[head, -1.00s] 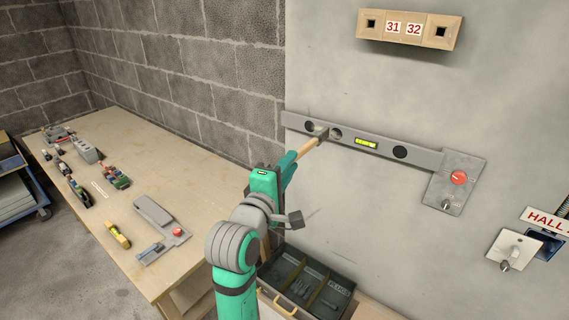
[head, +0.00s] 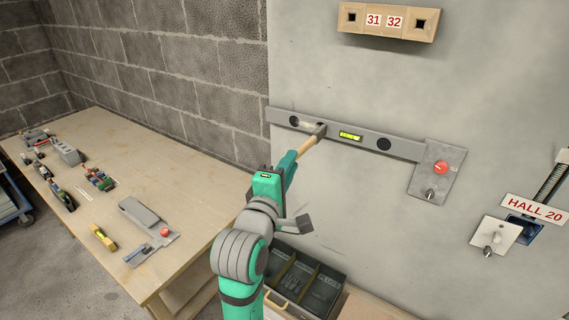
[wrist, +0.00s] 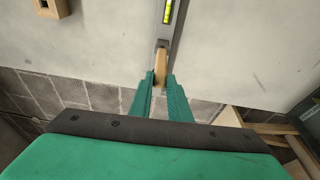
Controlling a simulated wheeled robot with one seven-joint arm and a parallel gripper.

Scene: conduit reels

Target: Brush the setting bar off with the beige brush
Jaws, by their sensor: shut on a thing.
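The setting bar (head: 405,149) is a long grey bar with a yellow-green vial and round dark holes, running across the pale wall panel. It also shows in the wrist view (wrist: 173,32). My gripper (head: 294,158) is shut on the handle of the beige brush (head: 308,145), left of the vial. The brush's darker head is at the bar's face and seems to touch it. In the wrist view, the green fingers of my gripper (wrist: 160,84) stand either side of the beige handle (wrist: 161,64). The bristle tips are hidden.
A plate with a red knob (head: 441,168) is at the bar's right end. A wooden block marked 31 32 (head: 386,22) is above. An open dark case (head: 317,293) stands below. A wooden table (head: 180,192) with several tools is at left.

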